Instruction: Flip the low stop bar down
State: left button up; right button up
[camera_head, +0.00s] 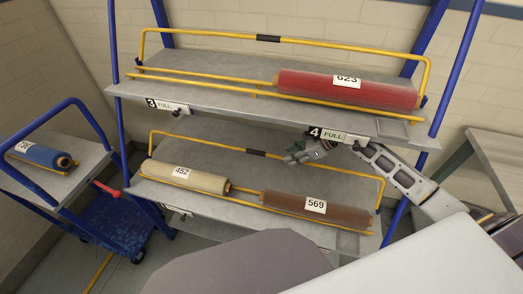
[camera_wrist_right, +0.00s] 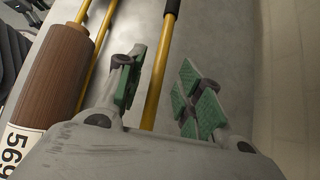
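The low stop bar (camera_head: 220,147) is a yellow arch over the lower shelf (camera_head: 205,140), raised at both ends, with a black grip sleeve (camera_head: 256,153). My right gripper (camera_head: 292,157) is by the bar, just right of the sleeve. In the right wrist view the right gripper (camera_wrist_right: 163,88) is open, with green pads. The bar (camera_wrist_right: 158,75) runs between its fingers in the picture, with the sleeve (camera_wrist_right: 172,7) at the top edge. How deep the bar sits between the fingers I cannot tell. My left gripper is not in view.
A brown roll (camera_head: 290,206) and a cream roll (camera_head: 190,177) lie along the lower shelf's front. The upper shelf (camera_head: 215,95) holds a red roll (camera_head: 345,90) and its own raised bar (camera_head: 205,34). A blue trolley (camera_head: 110,215) stands left.

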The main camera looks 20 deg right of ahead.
jog(key=shift+w+a, duration=0.1)
jog(key=shift+a, duration=0.1)
dwell(0.4)
jog(key=shift+w+a, duration=1.1)
jog(key=shift+a, duration=0.55)
jog(key=shift+w+a, duration=1.1)
jog(key=shift+a, duration=0.5)
jog(key=shift+w+a, duration=1.1)
jog(key=shift+a, duration=0.55)
jog(key=shift+w+a+f, duration=0.2)
jog(key=shift+a+f, duration=0.05)
jog(key=shift+f, duration=0.2)
grip_shut()
